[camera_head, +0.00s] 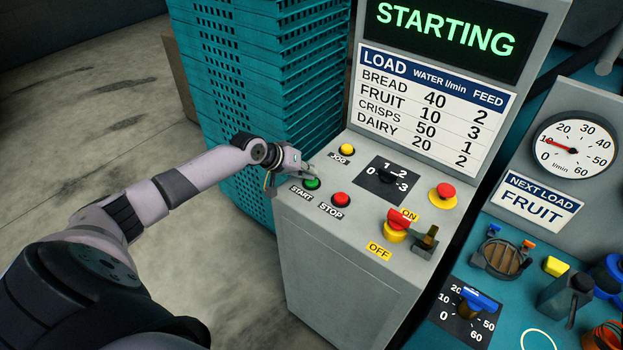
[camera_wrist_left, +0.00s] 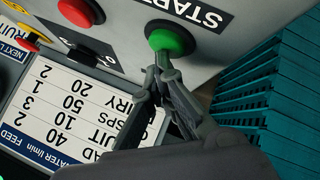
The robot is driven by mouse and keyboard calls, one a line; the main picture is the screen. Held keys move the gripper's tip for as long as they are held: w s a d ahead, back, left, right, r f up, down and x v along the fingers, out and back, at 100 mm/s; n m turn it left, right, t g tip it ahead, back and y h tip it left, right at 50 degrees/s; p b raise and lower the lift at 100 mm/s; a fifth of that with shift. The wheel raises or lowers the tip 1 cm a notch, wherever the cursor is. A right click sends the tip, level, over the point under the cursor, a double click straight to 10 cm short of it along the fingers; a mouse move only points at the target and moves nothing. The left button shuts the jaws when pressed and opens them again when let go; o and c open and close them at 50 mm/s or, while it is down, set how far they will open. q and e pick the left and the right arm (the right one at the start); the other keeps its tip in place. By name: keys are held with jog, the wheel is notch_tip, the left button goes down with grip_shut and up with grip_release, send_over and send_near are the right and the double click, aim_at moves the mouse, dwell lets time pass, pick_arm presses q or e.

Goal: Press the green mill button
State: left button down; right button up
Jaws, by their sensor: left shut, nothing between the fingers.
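The green START button (camera_head: 312,183) is on the left of the grey console top, above its START label. In the left wrist view the green button (camera_wrist_left: 170,40) is large, at the top middle. My left gripper (camera_head: 306,168) is shut and empty, its fingertips at the button's edge. In the left wrist view the closed fingertips of my left gripper (camera_wrist_left: 164,60) overlap the button's lower rim; whether they touch it I cannot tell. The console's screen (camera_head: 446,31) reads STARTING in green. My right gripper is not in view.
Close by are the red STOP button (camera_head: 341,199), yellow JOG button (camera_head: 347,149), feed dial (camera_head: 387,177), red emergency button (camera_head: 442,194) and red ON/OFF switch (camera_head: 398,222). Teal crates (camera_head: 262,75) stand stacked behind the arm. A teal panel with a gauge (camera_head: 573,145) is at right.

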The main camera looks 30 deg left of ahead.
pick_arm(q)
jog(key=shift+r+p, duration=0.6)
jog(key=shift+r, duration=0.15)
notch_tip(320, 180, up, 5)
jog(key=p, duration=0.4)
jog(key=shift+p, duration=0.35)
jog(key=shift+s, duration=0.1)
dwell(0.3)
